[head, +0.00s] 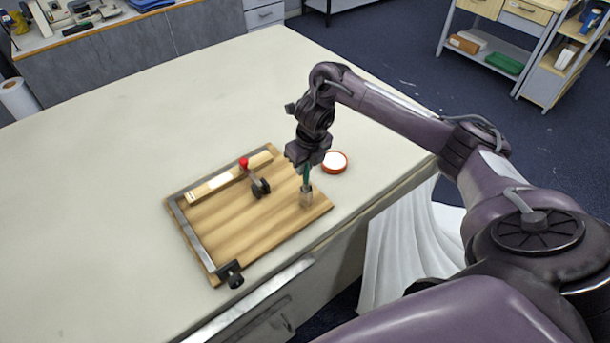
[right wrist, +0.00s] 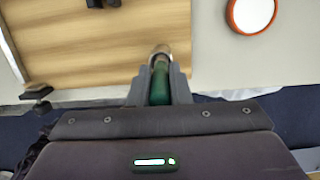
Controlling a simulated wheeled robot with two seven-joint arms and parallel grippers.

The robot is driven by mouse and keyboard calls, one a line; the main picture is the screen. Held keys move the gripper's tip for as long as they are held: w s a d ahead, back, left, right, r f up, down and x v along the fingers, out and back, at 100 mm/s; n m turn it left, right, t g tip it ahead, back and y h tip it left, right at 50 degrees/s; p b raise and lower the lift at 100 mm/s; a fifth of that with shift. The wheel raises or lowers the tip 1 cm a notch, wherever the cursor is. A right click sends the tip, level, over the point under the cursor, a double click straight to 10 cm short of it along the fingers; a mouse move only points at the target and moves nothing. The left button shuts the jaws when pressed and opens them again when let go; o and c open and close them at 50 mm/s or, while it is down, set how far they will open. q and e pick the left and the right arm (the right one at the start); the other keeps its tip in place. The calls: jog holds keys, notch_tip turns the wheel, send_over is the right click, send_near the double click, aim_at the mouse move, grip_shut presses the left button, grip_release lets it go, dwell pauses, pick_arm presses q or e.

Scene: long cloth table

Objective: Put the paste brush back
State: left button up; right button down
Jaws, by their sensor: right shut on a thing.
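The paste brush (head: 306,175) has a green handle and points down, its lower end at a small pale holder or ferrule (head: 306,195) over the right part of the wooden board (head: 235,239). I cannot tell whether that lower part is a cup or the brush's own end. My right gripper (head: 306,165) is shut on the green handle from above. In the right wrist view the green handle (right wrist: 160,82) sits between the two fingers (right wrist: 159,92). A round white-topped tin with an orange-red rim (head: 334,162) is on the table just right of the board. My left gripper is not in view.
The board carries a pale wooden strip (head: 228,178), a red-knobbed clamp (head: 257,182), a metal edge rail and a black corner clamp (head: 231,273). The pale table (head: 80,220) is clear to the left and behind. White cloth (head: 408,235) hangs off the near right edge.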

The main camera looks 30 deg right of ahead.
aim_at(305, 174)
notch_tip(305, 174, down, 3)
jog(key=shift+s+a+f+b, duration=0.1)
jog(key=shift+b, duration=0.45)
jog(key=shift+f, duration=0.1)
jog(key=shift+f, duration=0.1)
jog(key=c, duration=1.3)
grip_release()
jog(key=shift+c, duration=0.2)
